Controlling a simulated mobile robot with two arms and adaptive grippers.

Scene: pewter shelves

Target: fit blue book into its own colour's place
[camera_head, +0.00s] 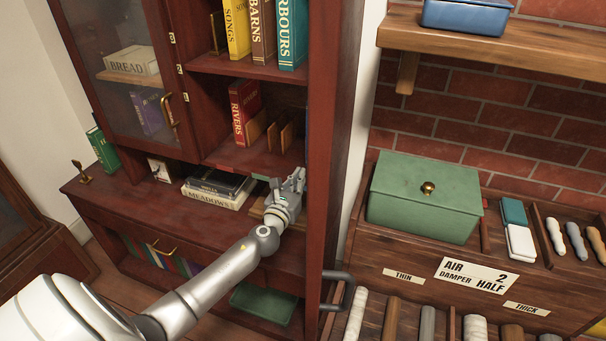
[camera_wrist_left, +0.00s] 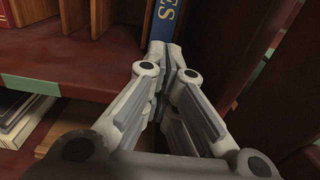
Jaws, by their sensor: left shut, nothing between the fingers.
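In the left wrist view a blue book (camera_wrist_left: 167,18) with pale letters "ES" on its spine stands upright on a shelf, just beyond my fingertips. Wooden dividers (camera_wrist_left: 130,18) stand to its left; its top is out of frame. My left gripper (camera_head: 297,178) is at the front edge of the lower shelf, by the cabinet's right side panel. In the wrist view the same gripper (camera_wrist_left: 168,58) is shut and empty, its tips close to the spine's foot; I cannot tell whether they touch. My right gripper is not in view.
A red book, "RIVERS" (camera_head: 243,110), stands left of the dividers (camera_head: 280,134). The shelf edge carries a green strip (camera_wrist_left: 30,85). Lying books (camera_head: 218,190) are below. The cabinet's side panel (camera_head: 333,120) bounds the right. A green box (camera_head: 425,195) is farther right.

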